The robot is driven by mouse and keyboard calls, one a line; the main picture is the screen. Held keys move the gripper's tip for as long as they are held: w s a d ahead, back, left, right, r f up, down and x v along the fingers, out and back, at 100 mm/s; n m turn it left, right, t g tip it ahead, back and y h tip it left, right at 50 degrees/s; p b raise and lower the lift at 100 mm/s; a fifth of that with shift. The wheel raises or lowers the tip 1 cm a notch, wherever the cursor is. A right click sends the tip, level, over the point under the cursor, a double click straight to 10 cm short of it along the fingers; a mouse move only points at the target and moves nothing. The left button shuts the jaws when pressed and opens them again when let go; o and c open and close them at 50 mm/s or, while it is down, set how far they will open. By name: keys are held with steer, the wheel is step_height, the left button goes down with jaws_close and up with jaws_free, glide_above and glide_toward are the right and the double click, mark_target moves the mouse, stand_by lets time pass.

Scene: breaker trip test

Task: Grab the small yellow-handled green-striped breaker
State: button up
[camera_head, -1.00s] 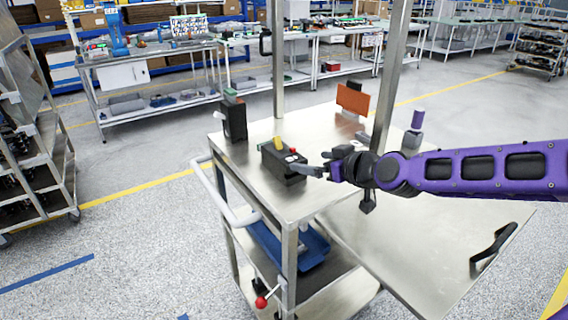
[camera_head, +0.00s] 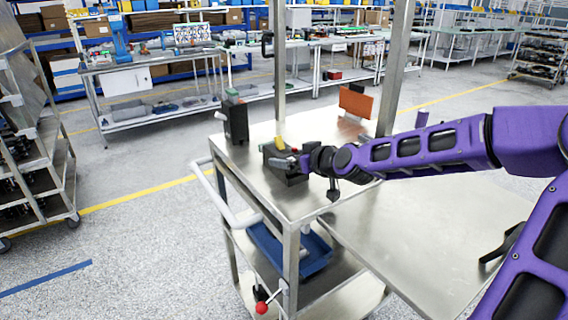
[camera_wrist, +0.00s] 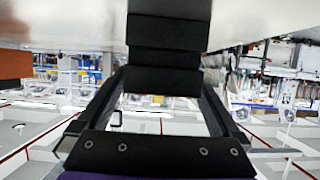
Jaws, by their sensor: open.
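The small black breaker (camera_head: 279,151) lies on the steel cart top, with a yellow handle on top and green at its left end. My gripper (camera_head: 284,163) is open in front of its right side and covers part of it in the head view. I cannot tell there whether the fingers touch it. In the wrist view, which looks upside down, my gripper (camera_wrist: 162,84) has its dark fingers apart. A stepped black body (camera_wrist: 165,35), probably the breaker, shows between and beyond them. No yellow or green shows there.
A taller black breaker (camera_head: 236,120) with a green top stands behind and left on the steel cart (camera_head: 290,195). An orange panel (camera_head: 355,103) stands at the back right, near metal posts (camera_head: 394,65). A blue tray (camera_head: 300,250) sits on the lower shelf.

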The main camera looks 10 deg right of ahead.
steer(key=shift+x, duration=1.8)
jaws_close()
